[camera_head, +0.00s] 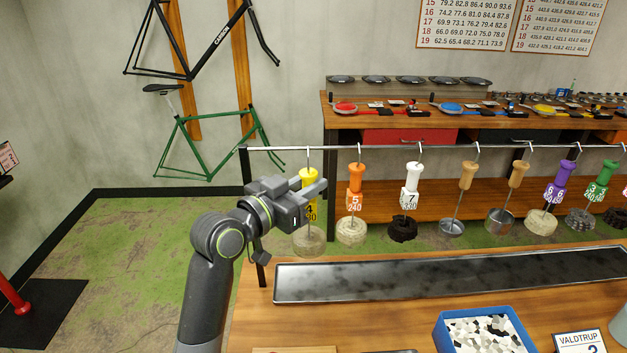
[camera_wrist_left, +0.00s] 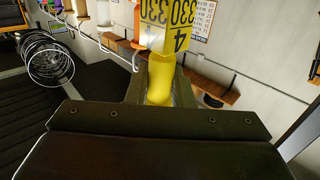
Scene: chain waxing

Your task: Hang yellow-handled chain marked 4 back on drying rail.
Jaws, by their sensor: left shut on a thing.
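The yellow-handled chain marked 4 (camera_head: 309,177) is at the left end of the drying rail (camera_head: 385,147). Its hook top overlaps the rail in the head view; I cannot tell whether it rests on it. A pale round chain bundle hangs below its tag. My left gripper (camera_head: 318,190) is shut on the yellow handle, which stands upright. In the left wrist view the yellow handle (camera_wrist_left: 160,82) is between the fingers, with its yellow tag (camera_wrist_left: 165,28) reading 4 and 330. My right gripper is not in view.
An orange-handled chain marked 5 (camera_head: 355,198) hangs just right, then a white one marked 7 (camera_head: 412,190) and several more. Below the rail are a long dark tray (camera_head: 450,275) and a blue bin (camera_head: 445,335) of white and black pieces.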

